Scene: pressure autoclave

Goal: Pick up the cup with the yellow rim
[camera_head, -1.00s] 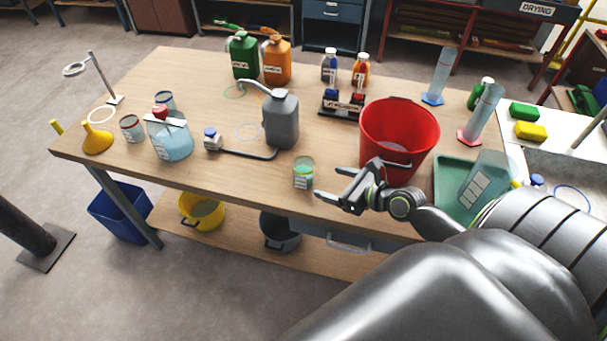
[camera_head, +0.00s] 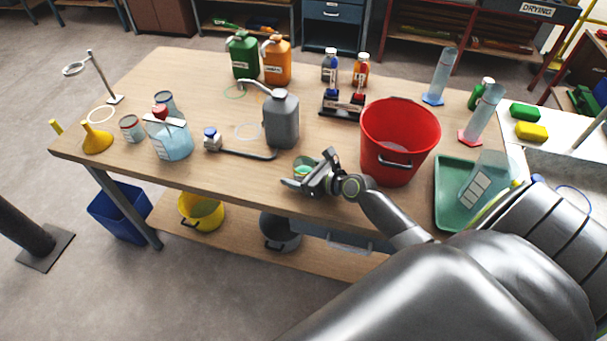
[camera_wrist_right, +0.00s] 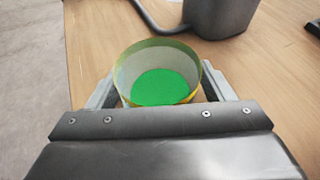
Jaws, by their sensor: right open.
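The cup with the yellow rim (camera_wrist_right: 158,50) stands upright on the wooden table and has green in its bottom. In the head view the cup (camera_head: 303,164) is mostly hidden behind my right gripper (camera_head: 306,172). In the wrist view my right gripper (camera_wrist_right: 155,92) is open, with one finger on each side of the cup. The cup sits between the fingers; I cannot tell whether either touches it. My left gripper is not in view.
A red bucket (camera_head: 400,130) stands just right of my gripper. A grey jug (camera_head: 281,122) is behind the cup. A green tray (camera_head: 450,210) lies at the right. The table's front edge is close by; the table (camera_head: 240,185) is clear left of the cup.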

